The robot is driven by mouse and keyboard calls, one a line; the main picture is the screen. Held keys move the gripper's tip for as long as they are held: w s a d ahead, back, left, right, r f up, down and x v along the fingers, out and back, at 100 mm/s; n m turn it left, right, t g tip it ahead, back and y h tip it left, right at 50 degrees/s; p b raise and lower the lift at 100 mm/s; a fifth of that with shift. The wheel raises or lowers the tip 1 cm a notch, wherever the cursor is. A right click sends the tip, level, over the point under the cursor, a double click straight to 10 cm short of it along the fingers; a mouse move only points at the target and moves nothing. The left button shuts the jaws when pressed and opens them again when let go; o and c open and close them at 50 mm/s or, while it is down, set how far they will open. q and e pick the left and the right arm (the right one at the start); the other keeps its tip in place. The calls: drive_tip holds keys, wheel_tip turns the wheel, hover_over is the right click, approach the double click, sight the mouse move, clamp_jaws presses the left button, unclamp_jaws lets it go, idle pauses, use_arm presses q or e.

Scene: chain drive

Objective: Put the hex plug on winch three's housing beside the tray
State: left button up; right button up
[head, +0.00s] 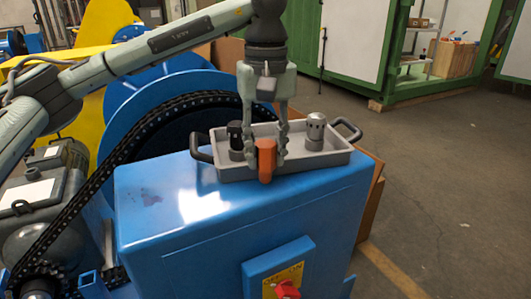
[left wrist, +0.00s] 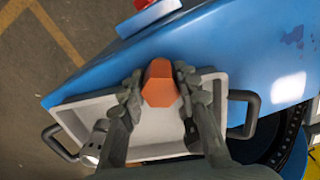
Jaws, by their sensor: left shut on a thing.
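The hex plug is an orange piece with a six-sided end (head: 266,160); it also shows in the left wrist view (left wrist: 159,83). My left gripper (head: 265,150) points down, with its fingers shut on the plug's sides. It holds the plug upright at the tray's front rim, partly in front of the tray; I cannot tell whether the plug touches anything. The grey tray (head: 325,157) with black handles stands on the blue winch housing (head: 200,205). My right gripper is not in view.
In the tray, a silver cylindrical part (head: 315,130) stands at the right and a black-topped part (head: 236,141) at the left. The housing top is clear left of and in front of the tray. A black chain (head: 130,150) runs by the blue drum on the left.

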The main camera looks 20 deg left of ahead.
use_arm(q)
drive_tip(key=shift+f, duration=0.45)
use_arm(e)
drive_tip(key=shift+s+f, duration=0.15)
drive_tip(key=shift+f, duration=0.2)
use_arm(q)
drive_tip(key=shift+f, duration=0.1)
drive_tip(key=o, duration=1.1)
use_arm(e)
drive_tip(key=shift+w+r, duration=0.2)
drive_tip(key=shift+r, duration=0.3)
use_arm(q)
wheel_tip(320, 180, up, 11)
drive_tip(key=shift+p, duration=0.45)
drive_tip(key=shift+r, duration=0.65)
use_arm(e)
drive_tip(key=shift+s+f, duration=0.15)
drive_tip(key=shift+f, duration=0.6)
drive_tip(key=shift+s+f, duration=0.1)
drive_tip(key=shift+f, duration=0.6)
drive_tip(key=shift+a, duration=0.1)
